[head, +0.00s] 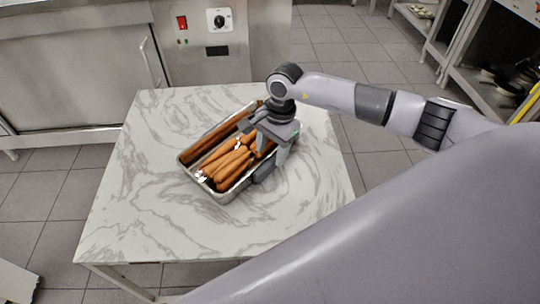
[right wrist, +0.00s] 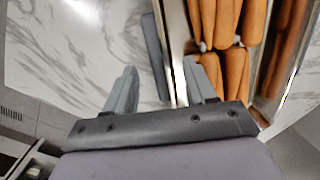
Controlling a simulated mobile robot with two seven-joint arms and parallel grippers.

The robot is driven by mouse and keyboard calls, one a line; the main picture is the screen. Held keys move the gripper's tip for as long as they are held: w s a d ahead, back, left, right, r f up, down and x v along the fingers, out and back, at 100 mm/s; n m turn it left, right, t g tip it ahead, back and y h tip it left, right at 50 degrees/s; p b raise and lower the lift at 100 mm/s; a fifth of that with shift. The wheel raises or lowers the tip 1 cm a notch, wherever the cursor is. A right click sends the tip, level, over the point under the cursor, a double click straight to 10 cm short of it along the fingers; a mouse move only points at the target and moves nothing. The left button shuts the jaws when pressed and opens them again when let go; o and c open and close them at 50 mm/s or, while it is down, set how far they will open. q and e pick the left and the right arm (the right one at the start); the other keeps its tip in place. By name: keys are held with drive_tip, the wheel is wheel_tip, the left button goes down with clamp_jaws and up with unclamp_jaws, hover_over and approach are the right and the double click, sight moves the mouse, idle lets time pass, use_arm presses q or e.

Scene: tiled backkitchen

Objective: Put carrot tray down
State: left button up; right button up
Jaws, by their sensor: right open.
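The metal carrot tray (head: 237,191) rests on the marble-topped table (head: 140,220), set diagonally. It holds several orange carrots (head: 228,165), with darker, longer ones along its far left side. My right gripper (head: 270,152) is over the tray's right long side, pointing down. In the right wrist view its fingers (right wrist: 158,68) are spread apart, with the tray's side wall (right wrist: 178,45) between them. The right finger is on the carrot side and the left finger is outside over the marble. Contact with the wall cannot be told. My left gripper is out of view.
The marble is clear around the tray, most widely at the left and front. A steel cabinet with a dial (head: 219,20) stands behind the table. Shelves (head: 480,75) stand at the far right. Grey floor tiles surround the table.

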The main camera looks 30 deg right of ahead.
wheel_tip(320, 180, up, 9)
drive_tip(key=d, duration=0.1)
drive_tip(key=shift+f, duration=0.15)
drive_tip(key=shift+s+d+f, duration=0.1)
drive_tip(key=shift+s, duration=0.05)
idle(0.4)
